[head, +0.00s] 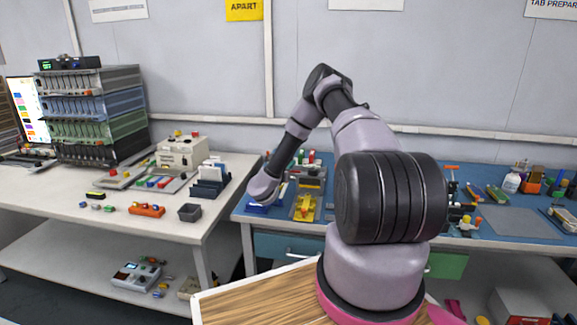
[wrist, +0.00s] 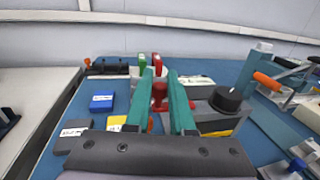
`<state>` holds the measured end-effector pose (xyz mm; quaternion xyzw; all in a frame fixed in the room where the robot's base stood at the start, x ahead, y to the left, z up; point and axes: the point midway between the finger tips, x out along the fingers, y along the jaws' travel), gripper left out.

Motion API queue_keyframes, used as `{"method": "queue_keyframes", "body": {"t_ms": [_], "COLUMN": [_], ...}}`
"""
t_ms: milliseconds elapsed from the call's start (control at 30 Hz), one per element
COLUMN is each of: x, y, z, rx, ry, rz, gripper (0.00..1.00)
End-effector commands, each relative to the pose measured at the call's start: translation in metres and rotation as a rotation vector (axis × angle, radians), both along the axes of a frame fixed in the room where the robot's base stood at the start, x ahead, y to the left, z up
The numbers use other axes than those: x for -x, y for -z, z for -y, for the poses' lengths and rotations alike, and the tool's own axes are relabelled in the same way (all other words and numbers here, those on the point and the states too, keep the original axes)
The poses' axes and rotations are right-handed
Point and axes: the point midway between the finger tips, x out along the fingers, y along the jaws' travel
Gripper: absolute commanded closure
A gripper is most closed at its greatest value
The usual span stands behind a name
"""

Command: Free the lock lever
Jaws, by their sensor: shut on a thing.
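In the wrist view my gripper (wrist: 160,80) has its two teal fingers shut on a red upright handle (wrist: 159,93), which looks like the lock lever. A grey device with a black round knob (wrist: 228,98) stands just right of the fingers. In the head view the end of my arm is over the left part of the blue bench, and the fingertips and the handle cannot be made out there. A yellow fixture (head: 305,207) shows just right of it.
A blue block (wrist: 101,103) and a dark labelled block (wrist: 75,128) lie left of the fingers. Green-topped (wrist: 142,62) and red-topped pieces stand behind. An orange-handled press (wrist: 268,81) is at right. The white table (head: 130,222) adjoins at left.

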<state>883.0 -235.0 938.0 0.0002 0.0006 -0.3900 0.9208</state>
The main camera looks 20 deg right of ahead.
Motion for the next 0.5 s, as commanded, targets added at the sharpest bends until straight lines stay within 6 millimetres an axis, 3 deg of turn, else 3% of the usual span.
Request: {"method": "queue_keyframes", "body": {"t_ms": [500], "x": [-0.0015], "y": [-0.0001], "z": [0.0009], "rx": [0.001], "ry": [0.032], "rz": [0.001], "gripper": [1.0]}}
